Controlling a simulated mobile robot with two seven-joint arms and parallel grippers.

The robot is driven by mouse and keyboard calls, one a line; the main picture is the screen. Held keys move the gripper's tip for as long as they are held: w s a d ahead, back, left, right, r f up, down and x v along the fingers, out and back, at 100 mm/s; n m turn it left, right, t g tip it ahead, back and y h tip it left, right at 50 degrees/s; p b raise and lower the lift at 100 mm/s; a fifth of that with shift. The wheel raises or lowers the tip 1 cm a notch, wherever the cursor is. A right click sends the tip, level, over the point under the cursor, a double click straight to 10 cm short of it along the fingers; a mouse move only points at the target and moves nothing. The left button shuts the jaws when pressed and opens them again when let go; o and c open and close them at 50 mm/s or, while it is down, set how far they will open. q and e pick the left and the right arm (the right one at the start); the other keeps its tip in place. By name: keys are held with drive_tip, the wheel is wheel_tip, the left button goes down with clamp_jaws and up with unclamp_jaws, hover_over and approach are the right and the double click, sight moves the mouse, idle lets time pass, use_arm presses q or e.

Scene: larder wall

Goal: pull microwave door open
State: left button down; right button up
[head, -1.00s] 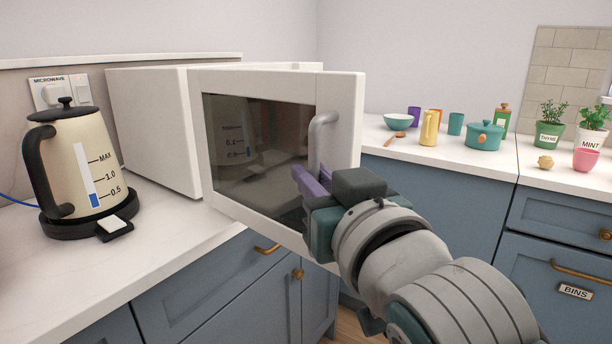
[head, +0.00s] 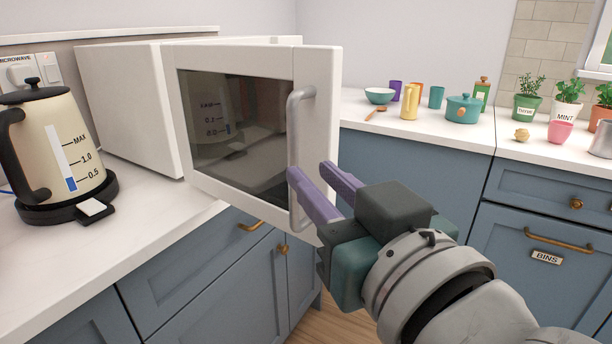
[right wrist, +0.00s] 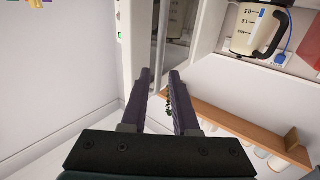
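The white microwave (head: 130,105) stands on the left counter. Its door (head: 318,110), with a dark window, stands swung out from the body, past the counter edge. The grey vertical bar handle (head: 294,135) is near the door's free edge. My right gripper (head: 309,168) is in front of the handle's lower half, its two purple fingers apart and nothing held; the near finger hides part of the bar. In the right wrist view the handle (right wrist: 162,35) runs up beyond the fingertips (right wrist: 160,72); whether it lies between them I cannot tell. My left gripper is not in view.
A cream kettle (head: 72,135) stands on its base left of the microwave. Blue cabinets (head: 215,285) are below the counter. Wooden floor shows below the door.

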drive_tip(key=shift+v, duration=1.25)
drive_tip(key=s+d+f+m+g+h+p, duration=0.1)
drive_tip(key=s+d+g+h+p, duration=0.2)
drive_tip(key=s+d+g+p, duration=0.55)
drive_tip(key=s+d+f+g+h+p, duration=0.1)
drive_tip(key=s+d+g+h+p, duration=0.3)
drive_tip(key=s, duration=0.8)
wheel_tip(320, 180, up, 37)
drive_tip(key=g+y+p, duration=0.1)
drive_tip(key=y+p, duration=0.1)
drive_tip(key=p, duration=3.4)
drive_tip(key=shift+d, duration=0.4)
drive_tip(key=shift+s, duration=0.1)
